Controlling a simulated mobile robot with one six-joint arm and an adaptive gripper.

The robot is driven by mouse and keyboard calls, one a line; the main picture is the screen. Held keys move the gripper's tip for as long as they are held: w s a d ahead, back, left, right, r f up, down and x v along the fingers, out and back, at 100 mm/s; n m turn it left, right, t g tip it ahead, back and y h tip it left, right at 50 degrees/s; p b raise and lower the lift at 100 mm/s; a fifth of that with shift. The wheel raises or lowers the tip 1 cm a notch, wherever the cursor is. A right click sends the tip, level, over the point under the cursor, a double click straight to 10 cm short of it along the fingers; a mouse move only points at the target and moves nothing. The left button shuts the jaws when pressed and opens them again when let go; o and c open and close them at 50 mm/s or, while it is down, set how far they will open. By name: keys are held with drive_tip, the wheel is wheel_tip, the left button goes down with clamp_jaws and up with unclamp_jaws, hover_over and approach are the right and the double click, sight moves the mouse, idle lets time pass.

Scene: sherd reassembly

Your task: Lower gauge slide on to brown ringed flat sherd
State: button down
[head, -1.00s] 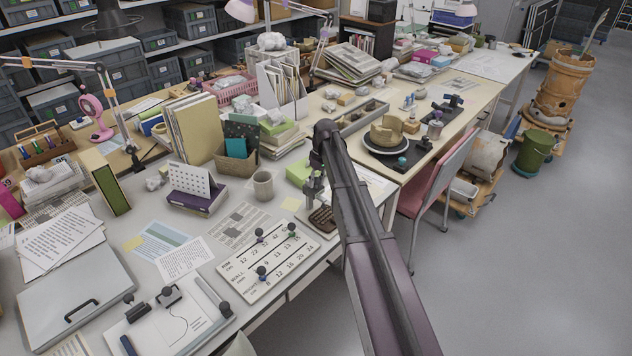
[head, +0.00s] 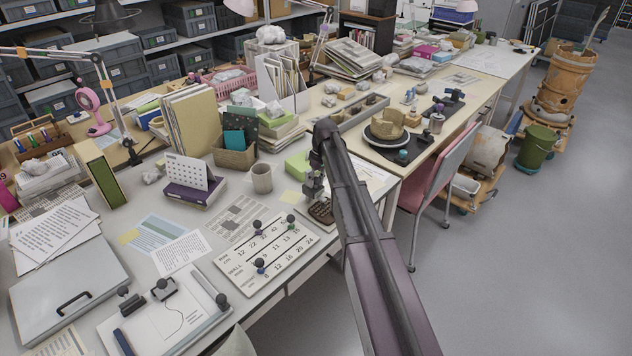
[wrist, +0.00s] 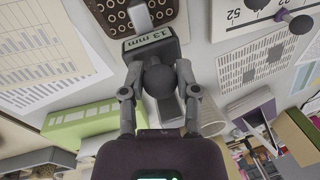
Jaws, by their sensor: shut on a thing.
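My gripper (wrist: 157,80) is shut on the dark round knob (wrist: 160,82) of the gauge slide, as the wrist view shows. The gauge's dark block (wrist: 153,46) carries a "13 mm" label. A pale metal foot (wrist: 140,18) stands out over the brown ringed flat sherd (wrist: 113,18), whether touching or just above it I cannot tell.
A number board with ball-headed pegs (head: 240,262) lies left of the sherd. A grey mug (head: 262,178) and a light-green box (head: 297,165) stand behind the gauge. A pink chair (head: 437,178) is to the right. Papers cover much of the table.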

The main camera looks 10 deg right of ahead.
drive_tip(key=shift+s, duration=0.1)
drive_tip(key=shift+c, duration=1.7)
unclamp_jaws()
drive_tip(key=shift+f, duration=0.15)
drive_tip(key=shift+r, duration=0.25)
